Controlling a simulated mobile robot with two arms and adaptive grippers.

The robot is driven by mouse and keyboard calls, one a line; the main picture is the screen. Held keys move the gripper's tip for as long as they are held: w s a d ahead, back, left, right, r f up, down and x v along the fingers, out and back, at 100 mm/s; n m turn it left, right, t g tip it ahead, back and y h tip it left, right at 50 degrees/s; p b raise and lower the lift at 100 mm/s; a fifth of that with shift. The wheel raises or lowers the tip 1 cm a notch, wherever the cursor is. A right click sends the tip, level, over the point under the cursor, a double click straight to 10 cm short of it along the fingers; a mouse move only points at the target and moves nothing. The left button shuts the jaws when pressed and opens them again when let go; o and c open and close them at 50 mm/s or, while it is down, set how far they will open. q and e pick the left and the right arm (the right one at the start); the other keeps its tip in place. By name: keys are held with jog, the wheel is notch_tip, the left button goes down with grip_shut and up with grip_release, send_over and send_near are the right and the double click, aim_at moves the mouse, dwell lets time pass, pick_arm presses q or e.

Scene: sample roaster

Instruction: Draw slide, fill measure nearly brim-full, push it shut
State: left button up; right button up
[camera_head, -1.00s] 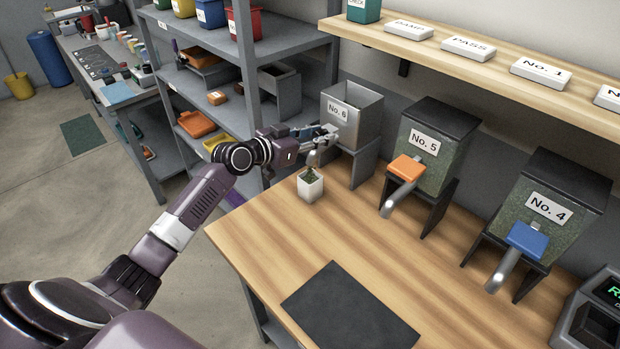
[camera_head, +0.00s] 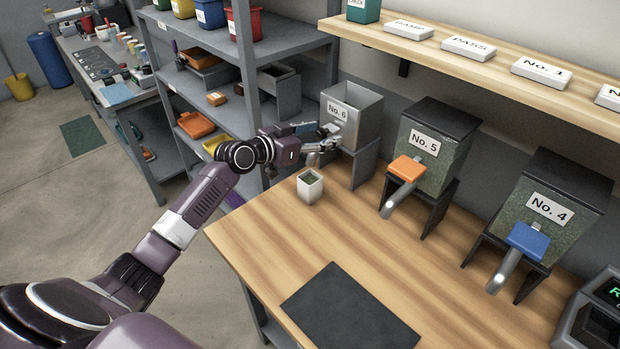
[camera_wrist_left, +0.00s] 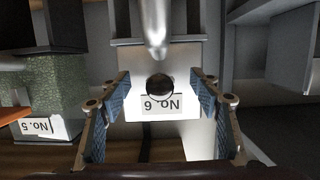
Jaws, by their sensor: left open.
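Hopper No. 6 (camera_head: 352,112) is a grey metal bin on a stand at the table's far left corner; no beans show in its visible upper part. My left gripper (camera_head: 322,137) is open at its front. In the left wrist view, the open fingers (camera_wrist_left: 160,105) stand either side of a round dark knob (camera_wrist_left: 160,87), apart from it, in front of the No. 6 label. A metal spout (camera_wrist_left: 154,25) shows beyond. The white measure (camera_head: 310,190) stands upright on the table below, with greenish beans (camera_head: 310,177) inside below the rim; their exact level is unclear. My right gripper is not in view.
Hopper No. 5 (camera_head: 428,150) with an orange slide and hopper No. 4 (camera_head: 550,205) with a blue slide stand to the right. A dark mat (camera_head: 350,310) lies at the table's front. A wooden shelf (camera_head: 480,65) overhangs behind. The middle tabletop is clear.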

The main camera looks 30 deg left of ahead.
pick_arm(q)
jog(key=shift+p+v, duration=0.7)
jog(key=shift+v, duration=3.3)
jog(key=shift+a, duration=0.1)
